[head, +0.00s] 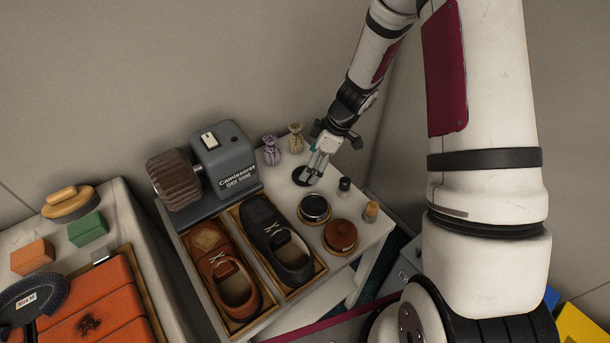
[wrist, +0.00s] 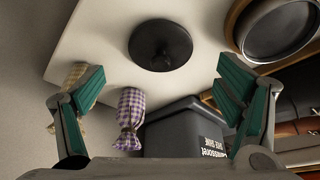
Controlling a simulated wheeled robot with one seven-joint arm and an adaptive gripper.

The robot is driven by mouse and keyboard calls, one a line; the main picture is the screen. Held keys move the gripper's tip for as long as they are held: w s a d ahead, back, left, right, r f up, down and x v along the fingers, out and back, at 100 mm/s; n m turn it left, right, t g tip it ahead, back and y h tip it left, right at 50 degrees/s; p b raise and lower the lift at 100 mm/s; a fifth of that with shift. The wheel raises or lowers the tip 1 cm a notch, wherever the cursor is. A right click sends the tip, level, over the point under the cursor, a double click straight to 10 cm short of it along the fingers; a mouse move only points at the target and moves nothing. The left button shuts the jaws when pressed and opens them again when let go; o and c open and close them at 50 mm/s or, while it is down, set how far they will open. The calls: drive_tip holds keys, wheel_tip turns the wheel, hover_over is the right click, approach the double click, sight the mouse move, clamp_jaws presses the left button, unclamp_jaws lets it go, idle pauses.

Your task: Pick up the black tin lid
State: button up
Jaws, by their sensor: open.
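The black tin lid (head: 299,177) lies on the white table top in the head view, partly hidden behind my fingers. In the wrist view it is a round black disc (wrist: 147,52) with a small raised knob, near the top middle. My gripper (head: 316,170) is pointed down over the table at the lid's right side in the head view. In the wrist view my gripper (wrist: 162,92) has its two green-padded fingers wide apart with nothing between them. The lid lies beyond the fingertips, roughly centred between them. I cannot tell the exact height gap.
An open round tin (head: 314,207), a brown lidded tin (head: 340,236), a small dark bottle (head: 344,186) and a cork-coloured bottle (head: 371,211) stand nearby. Two cloth pouches (head: 271,150) (head: 295,138) stand behind. A grey shoe polisher (head: 225,160) and shoes (head: 277,240) are left.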

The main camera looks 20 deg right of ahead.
sight(297, 172)
drive_tip(key=shift+x, duration=1.95)
drive_tip(key=shift+s, duration=0.1)
drive_tip(key=c, duration=0.9)
drive_tip(key=shift+c, duration=0.2)
